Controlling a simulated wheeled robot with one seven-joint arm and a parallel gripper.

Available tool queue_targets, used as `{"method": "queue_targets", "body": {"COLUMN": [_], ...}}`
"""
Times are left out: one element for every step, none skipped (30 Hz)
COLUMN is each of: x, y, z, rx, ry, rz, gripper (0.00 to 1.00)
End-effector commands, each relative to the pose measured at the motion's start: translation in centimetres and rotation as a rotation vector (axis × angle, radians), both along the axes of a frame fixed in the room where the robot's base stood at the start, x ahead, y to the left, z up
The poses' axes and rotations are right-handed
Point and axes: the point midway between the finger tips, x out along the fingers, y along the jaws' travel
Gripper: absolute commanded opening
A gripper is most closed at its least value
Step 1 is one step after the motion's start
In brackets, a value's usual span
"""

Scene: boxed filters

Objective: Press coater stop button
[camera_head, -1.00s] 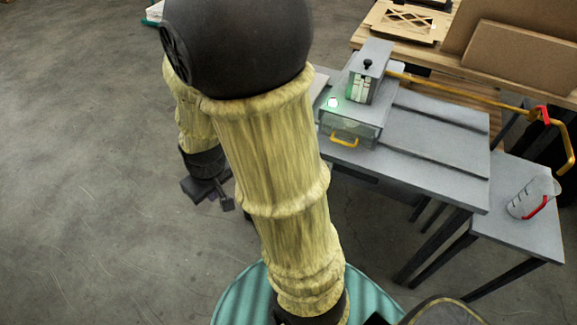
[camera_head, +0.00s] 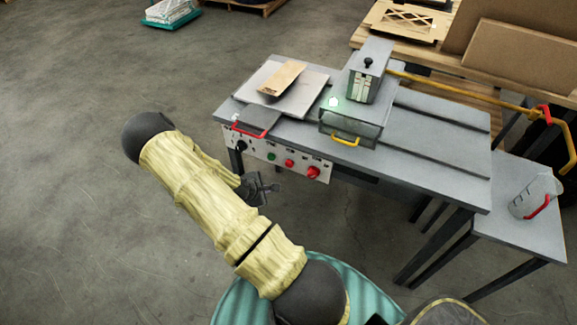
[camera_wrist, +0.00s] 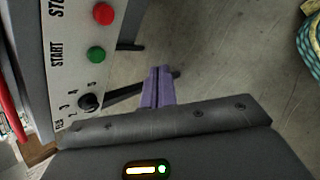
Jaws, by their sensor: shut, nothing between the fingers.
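The coater (camera_head: 352,122) stands on a grey table, with a white control panel (camera_head: 257,150) on its front edge. The panel carries a black knob (camera_head: 240,146), a green button (camera_head: 271,156), a red button (camera_head: 289,162) and a larger red knob (camera_head: 313,172). In the wrist view, the red button (camera_wrist: 103,13) is beside the partly cut-off "STOP" lettering, and the green button (camera_wrist: 96,54) is beside "START". A black dial (camera_wrist: 88,102) is also there. My gripper (camera_head: 270,188) is shut and empty, below and in front of the panel. Its closed fingers (camera_wrist: 160,75) appear apart from the buttons.
A red handle (camera_head: 250,131) juts out above the panel's left part. A yellow handle (camera_head: 345,141) is on the coater box. A board (camera_head: 281,78) lies on a white plate at the table's back left. Open floor lies left of the table.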

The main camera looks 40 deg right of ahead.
Motion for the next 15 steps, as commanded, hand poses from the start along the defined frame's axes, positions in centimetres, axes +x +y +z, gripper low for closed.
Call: {"method": "queue_targets", "body": {"x": [-0.3, -0.4, -0.4, -0.5, -0.5, -0.5, -0.5, -0.5, -0.5, -0.5, -0.5, -0.5, -0.5, -0.5, -0.5], "y": [-1.0, -1.5, -2.0, -2.3, -2.6, -2.8, -2.9, -3.0, -3.0, -3.0, -3.0, -2.9, -2.9, -2.9, -2.9], "z": [-0.9, -1.3, -1.6, -1.8, -1.9, -2.0, -2.1, -2.1, -2.1, -2.1, -2.1, -2.1, -2.1, -2.1, -2.1], "rx": [-0.047, -0.07, -0.097, -0.113, -0.126, -0.138, -0.143, -0.146, -0.148, -0.147, -0.146, -0.146, -0.145, -0.145, -0.145], "ry": [0.031, 0.046, 0.063, 0.072, 0.081, 0.086, 0.09, 0.093, 0.094, 0.093, 0.093, 0.093, 0.092, 0.093, 0.093], "rz": [0.04, 0.062, 0.088, 0.102, 0.114, 0.125, 0.132, 0.135, 0.136, 0.136, 0.136, 0.135, 0.135, 0.134, 0.134], "gripper": [0.0, 0.0, 0.0, 0.0, 0.0, 0.0, 0.0, 0.0, 0.0, 0.0, 0.0, 0.0, 0.0, 0.0, 0.0]}}
